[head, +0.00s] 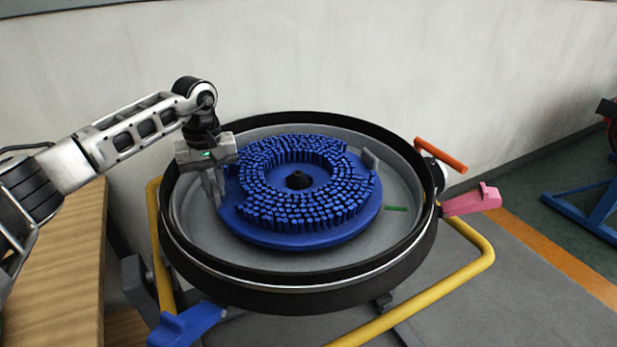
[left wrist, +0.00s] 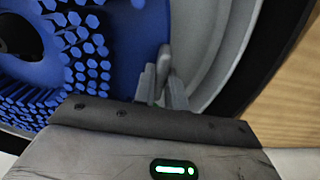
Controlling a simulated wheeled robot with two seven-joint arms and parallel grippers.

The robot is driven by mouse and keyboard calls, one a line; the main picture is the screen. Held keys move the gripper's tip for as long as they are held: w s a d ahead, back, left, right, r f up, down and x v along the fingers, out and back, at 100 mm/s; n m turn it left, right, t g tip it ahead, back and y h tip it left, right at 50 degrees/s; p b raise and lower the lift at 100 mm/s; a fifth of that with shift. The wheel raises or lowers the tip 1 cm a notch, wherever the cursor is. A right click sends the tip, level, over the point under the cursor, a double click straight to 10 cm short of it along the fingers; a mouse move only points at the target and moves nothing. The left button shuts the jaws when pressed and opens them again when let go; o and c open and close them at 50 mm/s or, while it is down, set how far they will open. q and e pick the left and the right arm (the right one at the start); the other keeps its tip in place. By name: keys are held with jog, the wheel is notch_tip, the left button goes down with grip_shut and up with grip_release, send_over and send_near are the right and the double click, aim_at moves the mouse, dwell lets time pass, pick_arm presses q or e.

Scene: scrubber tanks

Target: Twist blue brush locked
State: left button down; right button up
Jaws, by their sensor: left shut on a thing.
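The blue brush (head: 300,232) lies flat, bristles up, inside a round grey drum with a black rim (head: 300,292). A dark hub (head: 298,180) shows at its centre. One upright grey tab (head: 370,158) stands at the brush's right edge. My left gripper (head: 216,188) reaches down at the brush's left edge. In the left wrist view, my left gripper (left wrist: 162,84) is shut on another grey tab (left wrist: 163,62) at the edge of the blue brush (left wrist: 128,50). In the head view the fingers hide that tab. My right gripper is not in view.
A yellow tube frame (head: 440,285) surrounds the drum. A pink handle (head: 472,200) and an orange bar (head: 441,156) stick out at right, a blue pedal (head: 185,326) at lower left. A wooden bench (head: 60,270) is at left; a pale wall is behind.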

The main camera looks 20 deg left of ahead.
pick_arm(q)
jog(key=shift+w+a+m, duration=0.5)
jog(key=shift+w+a, duration=0.1)
jog(key=shift+w, duration=0.05)
jog(key=shift+w+a+m, duration=0.4)
jog(key=shift+w+m, duration=0.05)
jog(key=shift+w, duration=0.15)
jog(key=shift+w+a+m, duration=0.4)
jog(key=shift+w+m, duration=0.05)
jog(key=shift+w, duration=0.1)
jog(key=shift+w+a+m+b, duration=0.25)
jog(key=shift+w+m, duration=0.2)
jog(key=shift+w, duration=0.25)
jog(key=shift+w+a+m+b, duration=0.15)
jog(key=shift+w+a+m, duration=0.25)
jog(key=shift+w, duration=0.25)
